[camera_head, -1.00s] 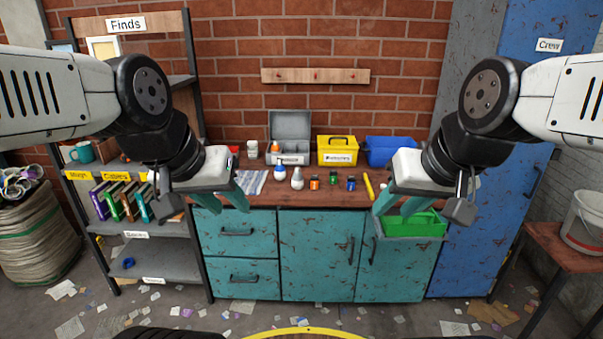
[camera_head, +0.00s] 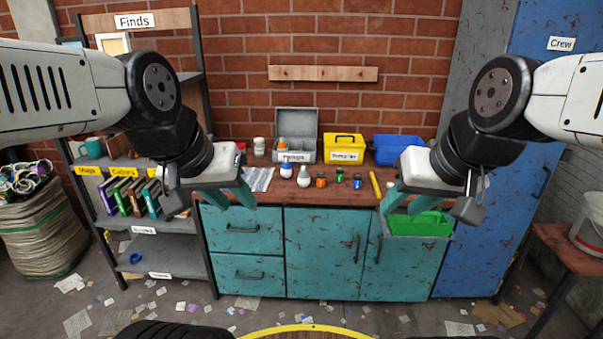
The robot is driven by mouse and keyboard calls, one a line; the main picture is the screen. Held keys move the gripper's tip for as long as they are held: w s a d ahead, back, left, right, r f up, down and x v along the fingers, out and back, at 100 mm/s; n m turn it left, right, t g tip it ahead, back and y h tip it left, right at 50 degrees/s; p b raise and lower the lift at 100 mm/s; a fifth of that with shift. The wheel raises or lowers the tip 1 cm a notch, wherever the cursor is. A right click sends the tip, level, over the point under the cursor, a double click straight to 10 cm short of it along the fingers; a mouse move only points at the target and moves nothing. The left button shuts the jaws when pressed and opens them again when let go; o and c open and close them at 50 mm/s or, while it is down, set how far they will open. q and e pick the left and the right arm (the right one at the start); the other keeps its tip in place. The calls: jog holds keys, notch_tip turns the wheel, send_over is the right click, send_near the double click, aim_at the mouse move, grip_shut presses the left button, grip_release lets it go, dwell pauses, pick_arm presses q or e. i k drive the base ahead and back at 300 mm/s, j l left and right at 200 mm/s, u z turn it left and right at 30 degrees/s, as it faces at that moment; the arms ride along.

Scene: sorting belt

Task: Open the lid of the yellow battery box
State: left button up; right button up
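The yellow battery box (camera_head: 343,147) stands at the back of the workbench, between a grey box and a blue bin. Its lid is shut, with a dark handle on top and a white label on the front. My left gripper (camera_head: 232,197) has its teal fingers in front of the bench's left part, apart from the box. My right gripper (camera_head: 400,200) is in front of the bench's right part, near the green bin, also apart from the box. Both grippers look open and empty, with fingers apart.
The grey box (camera_head: 296,125) has its lid up. The blue bin (camera_head: 393,148) is to the right. A green bin (camera_head: 420,223) hangs at the bench front. A shelf (camera_head: 165,252) stands left.

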aim_at(340, 141)
jog(key=i+l, duration=0.15)
jog(key=i, duration=0.55)
jog(key=i+l, duration=0.1)
jog(key=i, duration=0.6)
jog(key=i+l, duration=0.15)
jog(key=i, duration=0.5)
